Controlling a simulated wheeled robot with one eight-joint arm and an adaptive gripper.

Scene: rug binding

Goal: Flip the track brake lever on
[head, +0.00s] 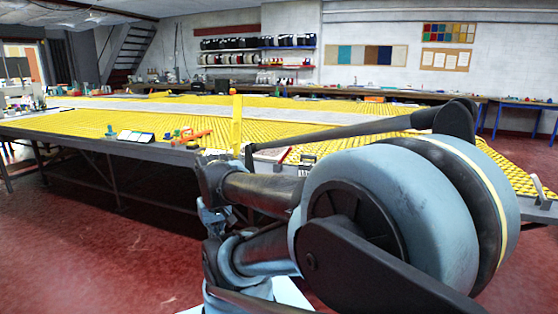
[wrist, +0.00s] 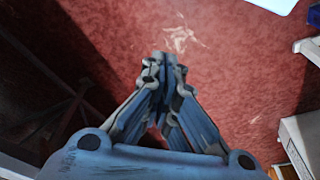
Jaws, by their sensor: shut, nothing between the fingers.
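I cannot pick out the track brake lever for certain in either view. In the head view a thin red bar (head: 284,155) lies at the near edge of the long table, beside the yellow upright post (head: 237,122); I cannot tell whether it is the lever. My gripper shows in the wrist view (wrist: 164,58), with its fingertips together and nothing between them. It hangs over the red floor, with no lever near the tips. In the head view my arm covers part of the table's near right side.
The long table (head: 75,139) carries yellow ribbed material (head: 80,121). Orange tools (head: 193,135) and a small row of sample cards (head: 136,136) lie near its front edge. The red floor (head: 90,245) in front is clear. A pale boxy object (wrist: 302,140) stands right in the wrist view.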

